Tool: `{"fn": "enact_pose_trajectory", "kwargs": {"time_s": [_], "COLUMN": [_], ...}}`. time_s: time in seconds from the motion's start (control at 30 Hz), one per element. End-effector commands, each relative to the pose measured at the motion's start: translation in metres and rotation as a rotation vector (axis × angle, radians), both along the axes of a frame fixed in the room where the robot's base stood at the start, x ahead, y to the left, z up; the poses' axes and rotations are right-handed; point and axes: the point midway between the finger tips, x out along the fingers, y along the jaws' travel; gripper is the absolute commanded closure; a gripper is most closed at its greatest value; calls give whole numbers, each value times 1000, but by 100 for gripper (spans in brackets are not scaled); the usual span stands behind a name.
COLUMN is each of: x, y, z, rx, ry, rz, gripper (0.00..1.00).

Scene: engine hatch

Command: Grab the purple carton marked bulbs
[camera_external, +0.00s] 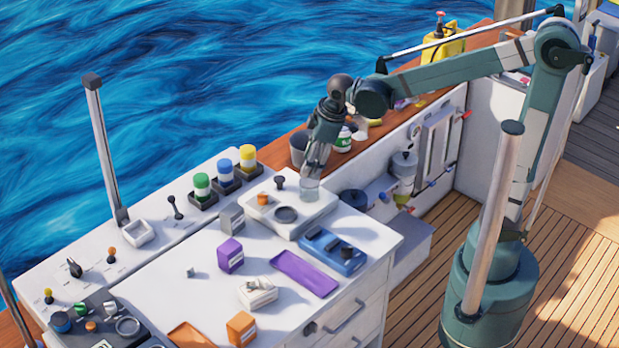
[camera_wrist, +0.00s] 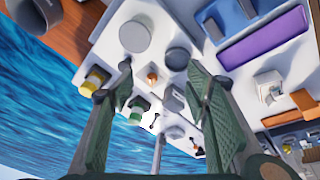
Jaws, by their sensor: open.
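The purple carton (camera_external: 231,256) stands upright on the white worktop in the outside view, left of the purple tray; any marking on it is too small to read. In the wrist view I cannot make the carton out. My gripper (camera_external: 314,172) hangs from the arm above the back right of the worktop, well to the right of the carton and higher. Its two fingers are spread apart in the wrist view (camera_wrist: 160,88), with nothing held between them. A grey cylinder (camera_external: 309,189) lies just below the fingertips in the outside view.
A purple tray (camera_external: 304,273), a blue tray (camera_external: 333,251), a grey box (camera_external: 231,219), a white box (camera_external: 257,292) and an orange carton (camera_external: 241,328) surround the carton. A raised white panel (camera_external: 262,220) with knobs lies below the gripper. Several coloured jars line the back ledge.

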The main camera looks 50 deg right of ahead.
Motion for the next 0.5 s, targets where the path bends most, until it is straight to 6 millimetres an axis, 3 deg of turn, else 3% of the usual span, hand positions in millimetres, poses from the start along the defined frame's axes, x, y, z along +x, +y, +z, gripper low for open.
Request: {"fn": "enact_pose_trajectory", "kwargs": {"time_s": [0.5], "x": [38], "y": [95], "z": [-13], "rx": [-73], "ry": [76], "rz": [254], "gripper": [52]}}
